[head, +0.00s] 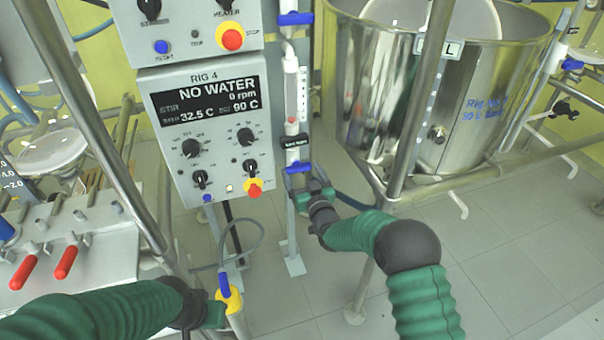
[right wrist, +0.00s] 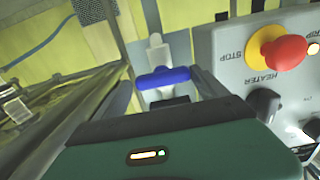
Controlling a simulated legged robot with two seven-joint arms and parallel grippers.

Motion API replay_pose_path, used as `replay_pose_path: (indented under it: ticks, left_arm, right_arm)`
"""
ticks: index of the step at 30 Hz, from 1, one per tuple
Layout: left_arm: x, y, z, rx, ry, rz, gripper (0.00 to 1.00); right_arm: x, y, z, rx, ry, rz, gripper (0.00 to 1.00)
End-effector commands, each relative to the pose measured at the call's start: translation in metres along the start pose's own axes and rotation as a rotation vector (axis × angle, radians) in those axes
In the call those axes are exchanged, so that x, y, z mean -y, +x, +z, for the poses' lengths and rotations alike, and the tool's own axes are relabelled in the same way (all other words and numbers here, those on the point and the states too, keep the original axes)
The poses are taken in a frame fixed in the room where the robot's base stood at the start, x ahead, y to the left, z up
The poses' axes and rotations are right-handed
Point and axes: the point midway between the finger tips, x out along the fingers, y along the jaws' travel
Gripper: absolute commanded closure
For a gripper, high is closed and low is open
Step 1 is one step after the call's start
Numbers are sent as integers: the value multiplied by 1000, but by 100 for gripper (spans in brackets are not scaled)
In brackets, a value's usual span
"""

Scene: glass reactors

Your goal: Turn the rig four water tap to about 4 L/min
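The rig four panel (head: 205,130) reads "NO WATER", 0 rpm, 32.5 C and 90 C. To its right stands a clear flow tube (head: 291,92), with a small red float low in it. A blue tap handle (head: 298,168) sits below the tube, under a small black label. My right gripper (head: 306,182) is just below and beside this handle. In the right wrist view the blue handle (right wrist: 163,77) lies crosswise between the spread fingers, with a gap visible. My left gripper (head: 218,308) is at the bottom, beside a yellow item with a blue top (head: 228,292); its fingers are not clear.
Another blue handle (head: 295,18) is above the tube. A red stop button (head: 254,188) is on the panel near my right gripper; it also shows in the wrist view (right wrist: 284,52). A steel vessel (head: 385,95) and frame tube (head: 422,100) stand right. Red-handled valves (head: 66,262) are at left.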

Motion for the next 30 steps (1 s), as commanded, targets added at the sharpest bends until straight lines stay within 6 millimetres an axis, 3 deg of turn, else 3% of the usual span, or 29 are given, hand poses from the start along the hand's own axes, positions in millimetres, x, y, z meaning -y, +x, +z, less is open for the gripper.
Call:
replay_pose_path:
  ticks: [1, 10, 20, 30]
  left_arm:
    - [0, 0, 0, 0, 0, 0, 64]
    - [0, 0, 0, 0, 0, 0, 64]
    - [0, 1, 0, 0, 0, 0, 64]
    - [0, 3, 1, 0, 0, 0, 64]
  right_arm:
    - [0, 0, 0, 0, 0, 0, 25]
    - [0, 0, 0, -1, 0, 0, 64]
    - [1, 0, 0, -1, -47, -1, 64]
    - [2, 0, 0, -2, -272, -1, 64]
